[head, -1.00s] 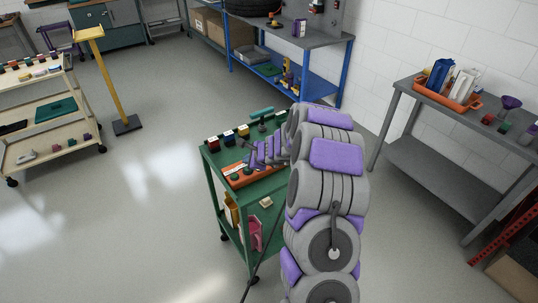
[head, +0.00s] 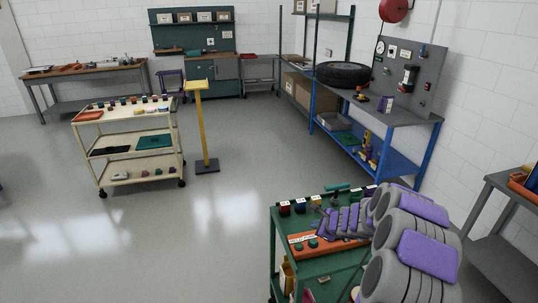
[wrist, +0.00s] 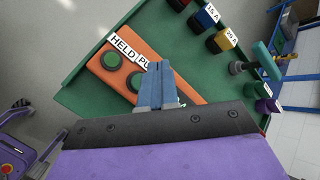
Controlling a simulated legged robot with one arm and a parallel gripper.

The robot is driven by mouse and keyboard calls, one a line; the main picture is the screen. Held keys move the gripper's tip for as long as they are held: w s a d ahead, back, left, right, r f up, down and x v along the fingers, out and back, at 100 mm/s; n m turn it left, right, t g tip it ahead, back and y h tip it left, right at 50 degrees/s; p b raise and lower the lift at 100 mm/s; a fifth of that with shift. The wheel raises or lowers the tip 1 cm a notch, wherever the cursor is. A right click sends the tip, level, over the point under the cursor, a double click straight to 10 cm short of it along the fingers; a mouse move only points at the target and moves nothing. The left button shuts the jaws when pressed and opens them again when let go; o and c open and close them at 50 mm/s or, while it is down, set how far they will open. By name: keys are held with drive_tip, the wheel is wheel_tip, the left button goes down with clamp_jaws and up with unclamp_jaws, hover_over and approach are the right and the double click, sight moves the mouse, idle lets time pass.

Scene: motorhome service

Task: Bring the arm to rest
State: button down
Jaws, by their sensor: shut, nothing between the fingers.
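My arm is mine in grey and purple, at the lower right of the head view, reaching left over a green cart (head: 345,268). My gripper (wrist: 160,72) is shut and empty in the wrist view, its blue-grey fingers together above an orange tray (wrist: 188,90). The tray has a white label reading "HELD PU", the rest hidden by the fingers, and round dark green pieces (wrist: 110,61). In the head view the tray (head: 305,243) lies on the cart top, partly covered by my arm. I cannot tell whether the fingers touch the tray.
Labelled coloured blocks (wrist: 224,40) and a teal-handled tool (wrist: 266,62) stand on the cart beside the tray. A blue-framed bench (head: 405,119) is behind, a grey table (head: 497,215) at right. A cream trolley (head: 97,157) and yellow stand (head: 203,125) are left. Open floor lies between.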

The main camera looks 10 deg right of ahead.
drive_tip(key=s+a+r+n+g+y, duration=0.1)
drive_tip(key=s+a+r+n+y, duration=0.1)
drive_tip(key=a+r+n, duration=0.4)
drive_tip(key=s+a+r+n+y, duration=0.15)
drive_tip(key=a+r, duration=0.25)
drive_tip(key=a, duration=0.5)
drive_tip(key=s+a+r+n+g+y, duration=0.1)
drive_tip(key=s+a+r+n+g, duration=0.2)
drive_tip(key=s+a, duration=0.35)
drive_tip(key=s+a+r+n+g, duration=0.1)
drive_tip(key=s+a+r+n, duration=0.3)
drive_tip(key=s, duration=0.4)
drive_tip(key=s+a+n+g+h, duration=0.25)
drive_tip(key=s+n, duration=0.35)
drive_tip(key=s, duration=0.9)
drive_tip(key=s+d+n+g+h, duration=0.1)
drive_tip(key=s+d, duration=0.3)
drive_tip(key=s, duration=0.4)
drive_tip(key=s+d+n+g+h, duration=0.2)
drive_tip(key=s+d+h, duration=0.1)
drive_tip(key=s, duration=0.5)
drive_tip(key=shift+d+n, duration=0.35)
drive_tip(key=shift+d, duration=0.5)
drive_tip(key=shift+d+f, duration=0.1)
